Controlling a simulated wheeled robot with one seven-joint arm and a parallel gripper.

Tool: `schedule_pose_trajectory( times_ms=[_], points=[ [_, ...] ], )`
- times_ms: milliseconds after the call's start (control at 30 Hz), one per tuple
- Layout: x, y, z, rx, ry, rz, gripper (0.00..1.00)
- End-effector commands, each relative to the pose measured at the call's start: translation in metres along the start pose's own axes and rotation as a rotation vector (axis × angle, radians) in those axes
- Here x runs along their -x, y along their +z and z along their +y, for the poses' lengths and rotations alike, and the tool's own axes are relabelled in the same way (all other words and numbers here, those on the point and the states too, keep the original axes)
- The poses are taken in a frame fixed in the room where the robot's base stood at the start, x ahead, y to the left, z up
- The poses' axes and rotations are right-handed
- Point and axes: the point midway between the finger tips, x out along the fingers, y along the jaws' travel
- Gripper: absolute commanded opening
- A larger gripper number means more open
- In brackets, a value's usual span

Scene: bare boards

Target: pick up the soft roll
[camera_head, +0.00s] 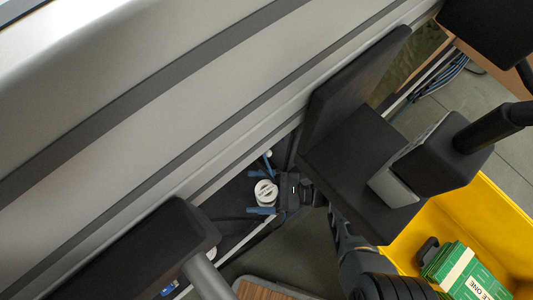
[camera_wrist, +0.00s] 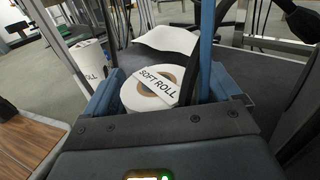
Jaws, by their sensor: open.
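The soft roll (camera_wrist: 143,97) is a white roll with a cardboard core and a band reading "SOFT ROLL". It sits end-up between the two blue fingers of my gripper (camera_wrist: 158,78) in the wrist view, close to the palm. In the head view, the white roll (camera_head: 265,188) also lies between the spread fingers of my gripper (camera_head: 254,192). The gripper is open, with a finger on either side of the roll. I cannot tell whether either finger touches it. The roll's lower part is hidden by the gripper body.
A second white roll (camera_wrist: 90,60) stands to the left in the wrist view. A white, curved object (camera_wrist: 168,38) lies beyond the soft roll on the dark surface (camera_wrist: 255,70). A yellow bin (camera_head: 490,215) holding green packs (camera_head: 468,274) is at the head view's lower right.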

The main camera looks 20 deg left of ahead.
Motion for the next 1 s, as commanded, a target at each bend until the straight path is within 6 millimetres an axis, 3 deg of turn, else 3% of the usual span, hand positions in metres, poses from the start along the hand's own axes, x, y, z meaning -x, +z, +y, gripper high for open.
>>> schedule_pose_trajectory(
  times_ms=[200,867,1000],
  points=[
    [-0.0003,0.0,-0.0001,0.0,-0.001,0.0,0.89],
    [-0.0001,0.0,0.0,0.0,0.0,0.0,0.26],
    [-0.0001,0.0003,-0.0003,0.0,0.0,0.0,0.25]
  ],
)
